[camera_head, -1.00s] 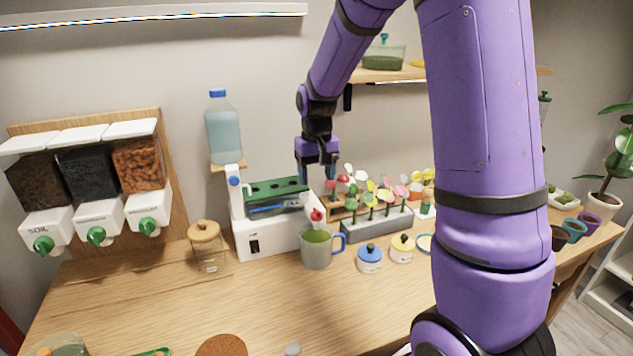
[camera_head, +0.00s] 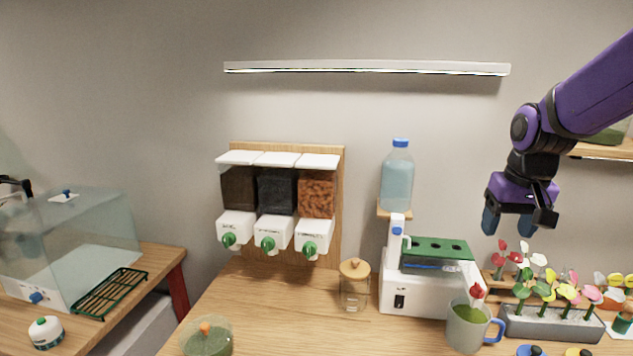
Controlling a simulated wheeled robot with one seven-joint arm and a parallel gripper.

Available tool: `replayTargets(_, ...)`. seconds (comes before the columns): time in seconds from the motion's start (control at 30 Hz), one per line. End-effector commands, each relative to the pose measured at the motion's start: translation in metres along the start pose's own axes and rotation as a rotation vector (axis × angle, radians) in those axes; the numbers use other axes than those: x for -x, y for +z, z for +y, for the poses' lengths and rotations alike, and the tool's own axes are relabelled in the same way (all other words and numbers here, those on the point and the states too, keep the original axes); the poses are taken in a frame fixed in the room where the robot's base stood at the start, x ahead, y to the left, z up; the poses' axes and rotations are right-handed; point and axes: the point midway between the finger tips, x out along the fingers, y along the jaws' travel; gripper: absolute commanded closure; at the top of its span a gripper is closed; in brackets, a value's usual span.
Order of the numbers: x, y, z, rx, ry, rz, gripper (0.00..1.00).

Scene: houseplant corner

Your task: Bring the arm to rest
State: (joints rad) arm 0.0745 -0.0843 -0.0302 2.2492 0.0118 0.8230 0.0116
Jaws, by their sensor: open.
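My gripper (camera_head: 508,222) hangs at the right of the head view, fingers pointing down. Its fingers are apart with nothing between them. It is in the air above and in front of the wall side of the table, over the area between the white machine with a green top (camera_head: 433,256) and the flower planter (camera_head: 552,322). My purple arm reaches in from the upper right edge; most of it is out of the frame.
A grey mug (camera_head: 467,330) and a lidded glass jar (camera_head: 354,290) stand on the wooden table (camera_head: 275,315). A water bottle (camera_head: 396,178) stands above the machine. Wall dispensers (camera_head: 277,205) are at centre. A glass tank (camera_head: 75,245) is at left. A shelf (camera_head: 603,151) is at upper right.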

Motion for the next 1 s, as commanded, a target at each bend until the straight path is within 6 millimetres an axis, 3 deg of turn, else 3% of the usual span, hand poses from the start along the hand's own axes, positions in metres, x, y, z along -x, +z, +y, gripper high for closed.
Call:
replayTargets(0.2, 0.046, 0.050, -0.010, 0.036, -0.009, 0.092, 0.39)
replayTargets(0.5, 0.086, 0.122, -0.017, 0.083, -0.020, 0.210, 0.39)
replayTargets(0.73, 0.097, 0.168, -0.018, 0.110, -0.024, 0.281, 0.39)
replayTargets(1.0, 0.099, 0.185, -0.018, 0.121, -0.026, 0.307, 0.39)
